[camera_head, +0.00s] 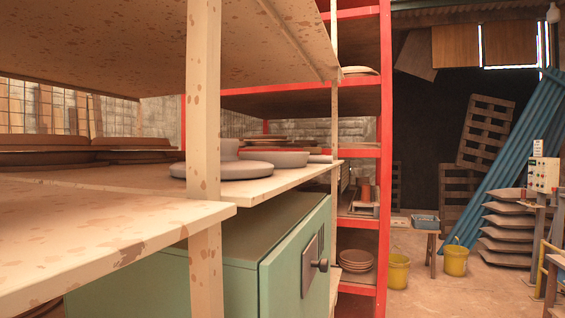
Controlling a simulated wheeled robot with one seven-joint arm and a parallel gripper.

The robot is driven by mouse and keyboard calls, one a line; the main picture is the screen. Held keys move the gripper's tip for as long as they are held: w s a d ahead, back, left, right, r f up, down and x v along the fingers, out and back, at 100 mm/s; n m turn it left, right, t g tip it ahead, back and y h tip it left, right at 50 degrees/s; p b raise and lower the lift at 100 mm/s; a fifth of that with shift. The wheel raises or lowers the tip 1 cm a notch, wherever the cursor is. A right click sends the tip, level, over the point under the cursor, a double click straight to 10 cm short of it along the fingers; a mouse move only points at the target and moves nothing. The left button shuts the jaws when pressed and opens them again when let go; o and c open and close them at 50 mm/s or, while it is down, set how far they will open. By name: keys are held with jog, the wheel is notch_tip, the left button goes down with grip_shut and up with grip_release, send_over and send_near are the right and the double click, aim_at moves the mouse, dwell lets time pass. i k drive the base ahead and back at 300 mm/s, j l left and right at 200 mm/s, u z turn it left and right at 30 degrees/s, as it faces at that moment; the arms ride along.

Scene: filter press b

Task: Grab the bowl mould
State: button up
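Several grey round moulds lie on the cream shelf board just right of the near post. A wide flat one (230,170) is at the front, a second flat one (275,159) lies behind it, and a taller one (224,147) stands behind the post, partly hidden by it. I cannot tell for certain which is the bowl mould. A stack of brown bowl-shaped pieces (356,260) sits low in the red rack. My gripper is not in view.
The cream shelf's post (204,120) and front board (110,235) stand close in front. A green cabinet (240,255) is below the boards. The red rack (384,150) rises behind. Yellow buckets (455,260) stand on the floor at right, near leaning blue pipes (510,160).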

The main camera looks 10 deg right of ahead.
aim_at(280, 160)
jog(key=i+l, duration=0.15)
jog(key=l, duration=0.2)
jog(key=i+l, duration=0.15)
jog(key=l, duration=0.2)
jog(key=i+l+u, duration=0.1)
jog(key=l, duration=0.25)
jog(key=i+l, duration=0.2)
jog(key=l, duration=0.15)
jog(key=i+l, duration=0.1)
jog(key=l, duration=0.3)
jog(key=i+l+u, duration=0.1)
jog(key=l, duration=0.25)
jog(key=i+l, duration=0.2)
jog(key=l, duration=0.15)
